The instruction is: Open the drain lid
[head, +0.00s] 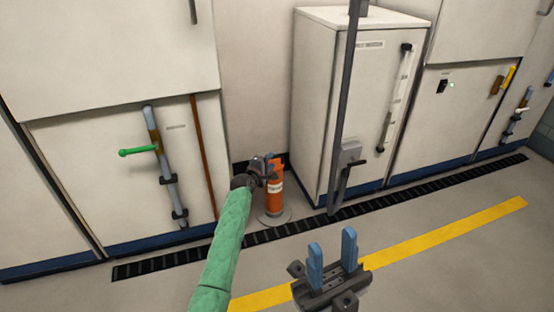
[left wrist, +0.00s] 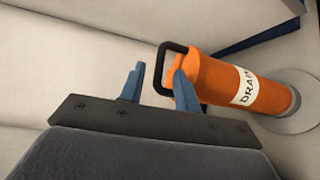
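An orange cylinder (head: 275,199) with a white label stands upright on a round grey base (head: 274,217) by the wall. In the left wrist view the orange cylinder (left wrist: 225,78) shows "DRAIN" on its label, and a black loop handle (left wrist: 163,67) sits at its top end. My left gripper (head: 266,168) is at the cylinder's top. Its blue fingers (left wrist: 158,88) are apart, with one side of the handle between them; contact cannot be told. Any lid seam is hidden or too small to see. My right gripper (head: 332,262) is open and empty, well apart from the cylinder.
A white cabinet (head: 341,100) stands right of the cylinder, with a dark vertical pole before it. A left panel (head: 110,190) carries a green lever (head: 137,152) and a pipe. A black floor grate (head: 270,234) runs along the wall.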

